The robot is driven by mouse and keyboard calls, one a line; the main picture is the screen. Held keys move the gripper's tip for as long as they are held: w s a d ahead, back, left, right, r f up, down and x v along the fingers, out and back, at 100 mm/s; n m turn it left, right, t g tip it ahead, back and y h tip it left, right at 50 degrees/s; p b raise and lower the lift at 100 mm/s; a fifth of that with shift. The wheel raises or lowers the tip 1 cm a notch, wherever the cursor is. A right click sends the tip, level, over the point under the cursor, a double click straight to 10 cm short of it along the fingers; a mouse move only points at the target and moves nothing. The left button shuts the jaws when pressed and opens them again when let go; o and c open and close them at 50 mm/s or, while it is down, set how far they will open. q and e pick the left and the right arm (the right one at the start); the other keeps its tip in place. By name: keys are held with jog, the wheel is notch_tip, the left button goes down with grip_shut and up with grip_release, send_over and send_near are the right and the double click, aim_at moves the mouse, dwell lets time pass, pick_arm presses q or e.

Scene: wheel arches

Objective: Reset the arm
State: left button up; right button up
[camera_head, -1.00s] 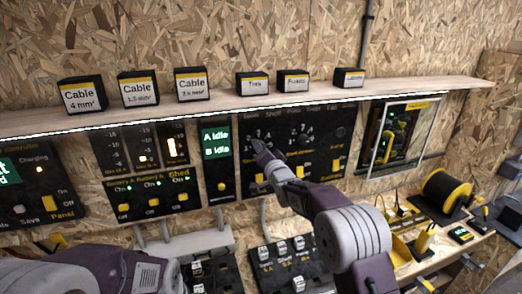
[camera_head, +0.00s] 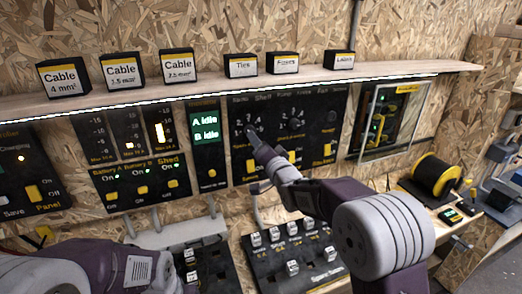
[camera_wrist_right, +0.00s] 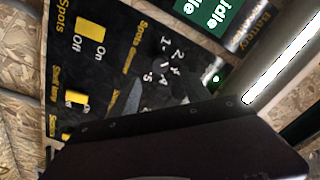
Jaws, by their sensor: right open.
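My right arm reaches up from the lower right in the head view. My left arm (camera_head: 110,268) shows only as a link at the lower left. Its gripper is out of view.
A wooden shelf (camera_head: 210,83) with several labelled boxes runs above the panels. A small screen (camera_head: 205,127) reads "A Idle, B Idle". A fuse panel (camera_head: 278,262) sits below. A yellow cable spool (camera_head: 436,172) stands on the bench at right.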

jog(key=shift+s+d, duration=0.15)
jog(key=shift+s, duration=0.4)
jog(key=shift+d, duration=0.1)
jog(key=s+d+r+m+h+p, duration=0.1)
jog(key=d+r+h, duration=0.15)
jog(key=d, duration=0.35)
jog(key=s+d+f+g+h, duration=0.1)
jog(key=s+d+f+g, duration=0.1)
jog(key=s+d+f, duration=0.3)
jog(key=s+d+f+g+h, duration=0.1)
jog(key=s+d+f+g, duration=0.2)
jog(key=f, duration=0.4)
jog(key=s+f+n+g, duration=0.3)
jog(key=s+f+g, duration=0.2)
jog(key=s, duration=0.8)
jog(key=s+f+n+g, duration=0.4)
jog(key=s+f+g, duration=0.2)
jog(key=s+f, duration=0.5)
jog(key=shift+s+d+h+p, duration=0.45)
jog(key=shift+s, duration=0.5)
